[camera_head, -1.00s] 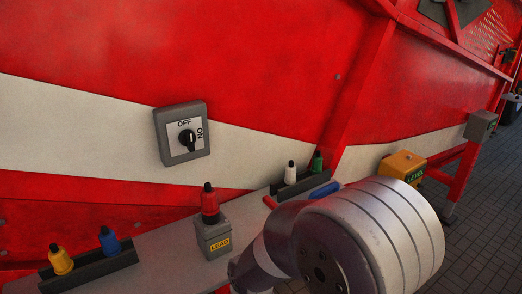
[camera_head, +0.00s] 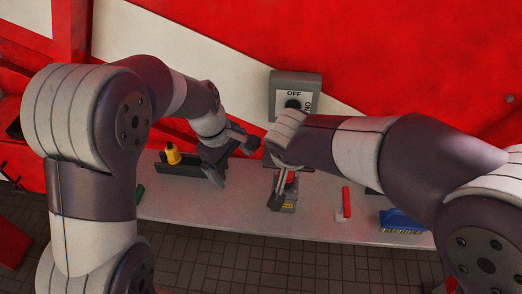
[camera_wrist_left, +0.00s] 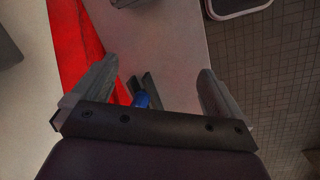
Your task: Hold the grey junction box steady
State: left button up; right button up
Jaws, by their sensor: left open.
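The grey junction box (camera_head: 286,209) with a yellow label stands on the pale shelf, mostly hidden under my right gripper (camera_head: 283,188). A red plug (camera_head: 291,177) on top of it shows only in part. The right fingers reach down around the plug and box; whether they grip is unclear. My left gripper (camera_head: 238,163) is open and empty, left of the box and above the shelf, near the dark rack (camera_head: 180,169). In the left wrist view, its spread fingers (camera_wrist_left: 158,66) show a blue plug (camera_wrist_left: 141,100) beyond the palm bar; the junction box is not clearly visible there.
A yellow plug (camera_head: 172,154) stands in the rack. A grey OFF/ON switch box (camera_head: 312,82) is on the red and white wall behind. A red-handled tool (camera_head: 346,203) and a blue brush (camera_head: 400,221) lie on the shelf (camera_head: 325,228) at right. Brick paving lies below its front edge.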

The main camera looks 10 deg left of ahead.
aim_at(274, 184)
pick_arm(q)
jog(key=w+d+n+g+h, duration=0.1)
jog(key=w+d+n+h, duration=0.15)
jog(key=d+n, duration=0.3)
jog(key=shift+n, duration=0.25)
jog(key=x, duration=1)
jog(key=shift+w+f, duration=0.1)
jog(key=shift+f, duration=0.3)
jog(key=shift+d+f, duration=0.2)
jog(key=shift+f, duration=0.3)
jog(key=c, duration=1.3)
pick_arm(e)
jog(key=shift+o, duration=0.2)
pick_arm(q)
jog(key=shift+c, duration=0.2)
pick_arm(e)
notch_tip(274, 184, up, 5)
jog(key=d+n+g+y, duration=0.1)
jog(key=d, duration=0.1)
jog(key=w+f+n, duration=0.1)
jog(key=f, duration=0.2)
jog(key=w+a+f, duration=0.1)
jog(key=w+f, duration=0.1)
jog(key=f, duration=0.2)
jog(key=w+f+n, duration=0.1)
jog(key=f, duration=0.3)
jog(key=shift+w+a+n+g, duration=0.2)
jog(key=shift+a+n+g, duration=0.1)
jog(key=shift+a, duration=0.05)
